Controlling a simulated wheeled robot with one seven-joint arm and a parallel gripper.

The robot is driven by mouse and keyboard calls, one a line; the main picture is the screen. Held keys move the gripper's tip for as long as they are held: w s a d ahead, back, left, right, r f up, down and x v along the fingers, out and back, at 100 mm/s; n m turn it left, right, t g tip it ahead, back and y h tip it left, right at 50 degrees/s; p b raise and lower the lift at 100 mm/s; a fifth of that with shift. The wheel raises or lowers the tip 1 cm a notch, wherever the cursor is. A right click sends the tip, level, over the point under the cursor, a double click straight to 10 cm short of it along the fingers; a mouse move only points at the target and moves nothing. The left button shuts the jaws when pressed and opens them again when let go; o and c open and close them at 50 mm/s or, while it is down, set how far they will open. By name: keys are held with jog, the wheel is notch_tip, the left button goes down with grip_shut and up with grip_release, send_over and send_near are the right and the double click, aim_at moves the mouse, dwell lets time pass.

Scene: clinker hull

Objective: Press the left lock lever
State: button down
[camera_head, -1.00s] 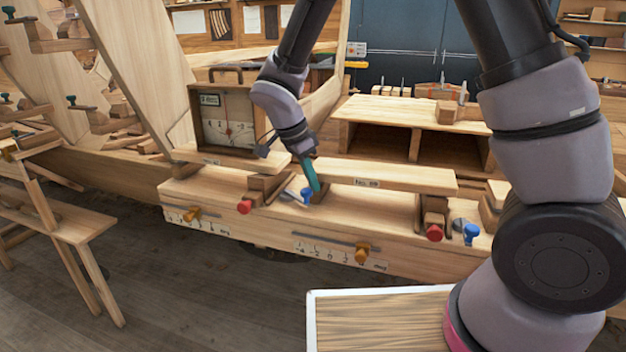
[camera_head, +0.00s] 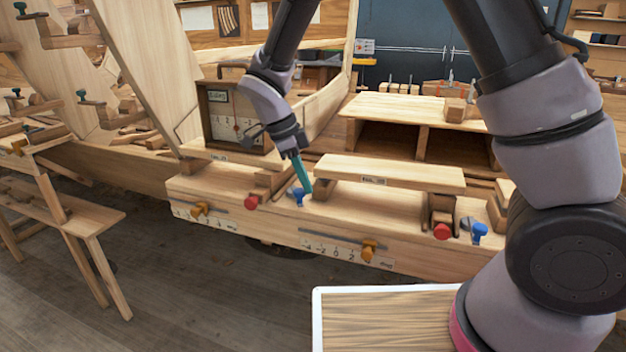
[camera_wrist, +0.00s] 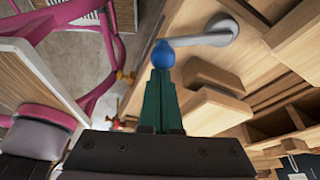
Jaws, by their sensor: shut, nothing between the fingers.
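The left lock lever, with a blue knob (camera_head: 298,196), stands on the wooden bench front, right of a red knob (camera_head: 251,203). In the wrist view its blue knob (camera_wrist: 163,55) sits right at the tips of the fingers, with a grey arm running right to a round pivot. My gripper (camera_head: 306,188) is shut, its teal fingers pointing down beside the blue knob. In the wrist view the closed fingertips (camera_wrist: 162,72) appear to meet or overlap the knob; I cannot tell whether they touch. A second blue lever (camera_head: 477,231) is at the right.
A plank (camera_head: 390,172) lies raised just right of the fingers. A boxed dial (camera_head: 233,120) stands behind left. Orange sliders (camera_head: 369,249) and another red knob (camera_head: 442,231) line the bench front. A white-edged board (camera_head: 385,318) is in the foreground.

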jog(key=shift+s+a+m+g, duration=0.15)
jog(key=shift+a+m+g, duration=0.25)
jog(key=shift+a+m, duration=0.8)
jog(key=shift+s+a+m+g, duration=0.1)
jog(key=shift+a+m+g, duration=0.3)
jog(key=shift+a+m, duration=0.75)
